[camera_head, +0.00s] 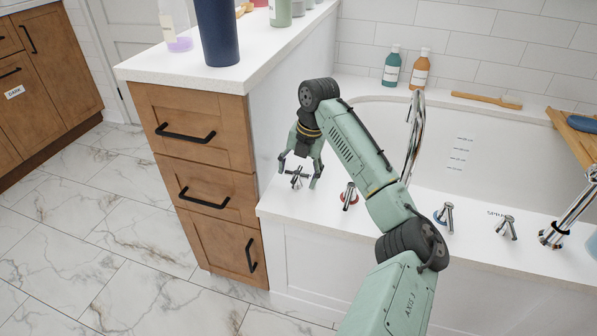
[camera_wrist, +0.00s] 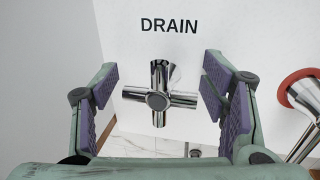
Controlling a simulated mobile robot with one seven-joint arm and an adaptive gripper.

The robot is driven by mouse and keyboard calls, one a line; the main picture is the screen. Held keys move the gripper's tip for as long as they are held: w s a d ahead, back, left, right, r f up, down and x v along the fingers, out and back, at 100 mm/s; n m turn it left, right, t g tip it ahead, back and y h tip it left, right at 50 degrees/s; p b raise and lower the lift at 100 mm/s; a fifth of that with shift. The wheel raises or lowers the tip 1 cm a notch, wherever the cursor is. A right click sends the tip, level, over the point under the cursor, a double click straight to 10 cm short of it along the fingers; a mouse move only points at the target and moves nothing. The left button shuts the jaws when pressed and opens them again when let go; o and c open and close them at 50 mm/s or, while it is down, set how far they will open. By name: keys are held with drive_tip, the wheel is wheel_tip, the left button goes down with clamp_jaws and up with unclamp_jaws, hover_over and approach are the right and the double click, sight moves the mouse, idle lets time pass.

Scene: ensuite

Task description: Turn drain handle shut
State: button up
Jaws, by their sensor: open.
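The drain handle (camera_head: 297,175) is a chrome cross-shaped knob on the white tub deck, at its left end near the drawer cabinet. In the wrist view the drain handle (camera_wrist: 159,99) shows its four-way cross just below the printed word DRAIN (camera_wrist: 169,26). My gripper (camera_head: 299,178) is over the handle with its fingers apart. In the wrist view my gripper (camera_wrist: 160,98) has one purple-padded finger on each side of the handle, with a visible gap to both. It holds nothing.
A chrome lever with a red ring (camera_head: 349,195) stands just right of the drain handle. The drawer cabinet (camera_head: 207,165) rises at the left.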

drive_tip(key=shift+c, duration=0.3)
drive_tip(key=c, duration=1)
drive_tip(key=shift+c, duration=0.4)
